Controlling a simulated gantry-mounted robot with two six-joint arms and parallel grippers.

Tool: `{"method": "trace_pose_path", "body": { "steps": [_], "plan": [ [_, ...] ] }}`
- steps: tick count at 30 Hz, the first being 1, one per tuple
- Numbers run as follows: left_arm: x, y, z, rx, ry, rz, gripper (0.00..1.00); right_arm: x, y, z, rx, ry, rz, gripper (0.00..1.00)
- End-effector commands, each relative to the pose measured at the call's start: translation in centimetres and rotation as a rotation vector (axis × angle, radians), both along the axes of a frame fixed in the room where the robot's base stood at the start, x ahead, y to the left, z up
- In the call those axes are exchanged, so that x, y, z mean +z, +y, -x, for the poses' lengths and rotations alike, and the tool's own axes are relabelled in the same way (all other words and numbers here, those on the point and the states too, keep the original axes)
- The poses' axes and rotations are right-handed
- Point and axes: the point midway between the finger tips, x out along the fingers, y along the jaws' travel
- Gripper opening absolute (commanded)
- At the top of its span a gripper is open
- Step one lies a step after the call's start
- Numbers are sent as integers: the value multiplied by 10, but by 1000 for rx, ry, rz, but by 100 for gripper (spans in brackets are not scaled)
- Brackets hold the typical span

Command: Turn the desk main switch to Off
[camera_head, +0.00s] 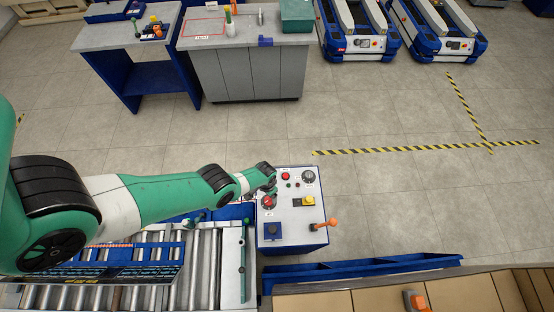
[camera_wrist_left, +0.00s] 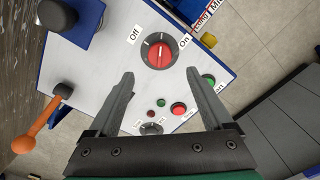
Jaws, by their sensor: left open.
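The control desk (camera_head: 292,241) has a white panel top; in the left wrist view the panel (camera_wrist_left: 95,75) fills the middle. The main switch (camera_wrist_left: 158,50) is a round black dial with a red handle bearing a white line. "Off" (camera_wrist_left: 134,35) is printed at its upper left and "On" (camera_wrist_left: 184,42) at its right. The handle's line points roughly up the picture, between the labels. My left gripper (camera_wrist_left: 160,74) is open and empty, its fingertips apart just below the dial, not visibly touching it. In the head view my left gripper (camera_head: 269,180) is over the panel's upper left. My right gripper is out of view.
A roller conveyor (camera_head: 205,270) stands at left, a blue tray (camera_head: 360,268) below. Open floor lies to the right.

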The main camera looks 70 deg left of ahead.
Motion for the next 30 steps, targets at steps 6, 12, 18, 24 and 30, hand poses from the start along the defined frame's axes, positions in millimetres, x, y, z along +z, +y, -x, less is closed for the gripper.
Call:
{"method": "trace_pose_path", "body": {
  "steps": [6,12,18,24,30],
  "plan": [
    [-53,3,4,11,0,0,84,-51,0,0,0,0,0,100],
    [-82,4,5,15,-1,0,84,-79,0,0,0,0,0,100],
    [-89,5,5,16,-1,0,84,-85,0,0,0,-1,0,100],
    [-87,5,5,16,-1,0,84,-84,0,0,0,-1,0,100],
    [-87,5,5,16,-1,0,53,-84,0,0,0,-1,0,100]
  ]
}}
